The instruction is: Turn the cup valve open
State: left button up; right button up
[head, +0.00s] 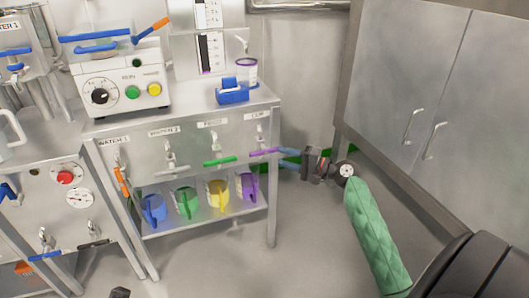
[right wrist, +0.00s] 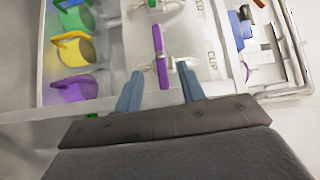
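The cup valve is under the "CUP" label on the grey bench panel. Its purple handle (head: 264,151) lies about level and sticks out to the right in the head view. My right gripper (head: 284,157) is at the handle's right end. In the right wrist view, the purple handle (right wrist: 160,58) reaches between the two blue fingertips of my right gripper (right wrist: 159,72). The fingers are open, with a gap visible on each side of the handle. My left gripper does not show clearly in either view.
The bench panel (head: 190,150) carries several other valves, one with a green handle (head: 220,161). Coloured jugs stand on the shelf below, including a purple jug (head: 248,186). A blue tape dispenser (head: 232,92) sits on top. A grey cabinet (head: 430,90) stands at right. Floor between is clear.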

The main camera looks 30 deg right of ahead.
aim_at(268, 152)
jog(key=shift+m, duration=0.3)
jog(key=b+x, duration=0.1)
jog(key=x, duration=0.6)
jog(key=shift+w+a, duration=0.15)
jog(key=shift+w, duration=0.2)
jog(key=shift+c, duration=0.4)
grip_shut()
jog(key=shift+r, duration=0.1)
